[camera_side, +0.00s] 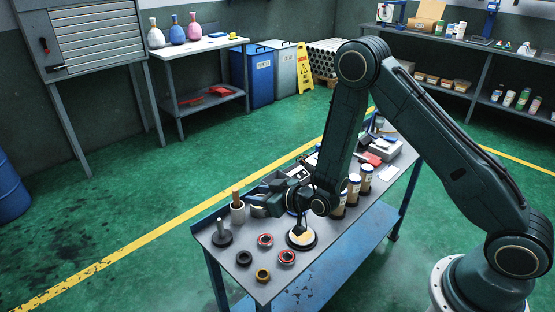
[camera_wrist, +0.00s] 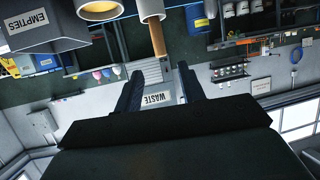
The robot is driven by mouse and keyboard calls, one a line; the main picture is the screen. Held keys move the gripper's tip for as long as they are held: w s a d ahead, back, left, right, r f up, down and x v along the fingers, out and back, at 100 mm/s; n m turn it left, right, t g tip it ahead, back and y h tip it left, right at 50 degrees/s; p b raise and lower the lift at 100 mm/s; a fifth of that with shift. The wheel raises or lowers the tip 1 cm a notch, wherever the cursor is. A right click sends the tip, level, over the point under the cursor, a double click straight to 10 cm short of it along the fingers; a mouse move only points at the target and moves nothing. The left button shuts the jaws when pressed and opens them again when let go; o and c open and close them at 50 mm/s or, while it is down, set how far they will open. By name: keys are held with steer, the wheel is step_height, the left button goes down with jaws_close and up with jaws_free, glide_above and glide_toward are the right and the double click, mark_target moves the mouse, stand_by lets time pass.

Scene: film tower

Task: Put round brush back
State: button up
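An upright brown wooden handle (camera_side: 236,196), which looks like the round brush's, rises from a pale cylindrical piece (camera_side: 238,214) at the bench's left end. Whether that piece is a holder or part of the brush I cannot tell. In the wrist view, which is upside down, a brown handle (camera_wrist: 158,40) hangs from a pale cylinder at the top, beyond my fingertips. My gripper (camera_side: 258,204) is low over the bench, just right of the handle, pointing left. In the wrist view my gripper (camera_wrist: 160,72) has its fingers apart with nothing between them.
A grey flanged post (camera_side: 222,234) stands at the front left. Black, red and yellow rings (camera_side: 265,240) lie near the front edge. A dark round piece with a cream top (camera_side: 301,235) is below my wrist. Several jars (camera_side: 354,190) stand to the right.

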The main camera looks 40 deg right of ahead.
steer(key=shift+r, duration=0.1)
steer(key=s+d+r+g, duration=0.15)
steer(key=s+r, duration=0.35)
steer(key=r, duration=0.5)
steer(key=s+d+r+g, duration=0.1)
steer(key=s+r+g, duration=0.25)
steer(key=r, duration=0.65)
steer(key=s+d+r+m+g+h, duration=0.1)
steer(key=s+d+r, duration=0.1)
steer(key=s, duration=1.1)
steer(key=s+d+r+g+h, duration=0.1)
steer(key=s+r, duration=0.3)
steer(key=s, duration=0.8)
steer(key=shift+s+d+r+m+g, duration=0.3)
steer(key=shift+s+d+m+g, duration=0.1)
steer(key=shift+d, duration=0.1)
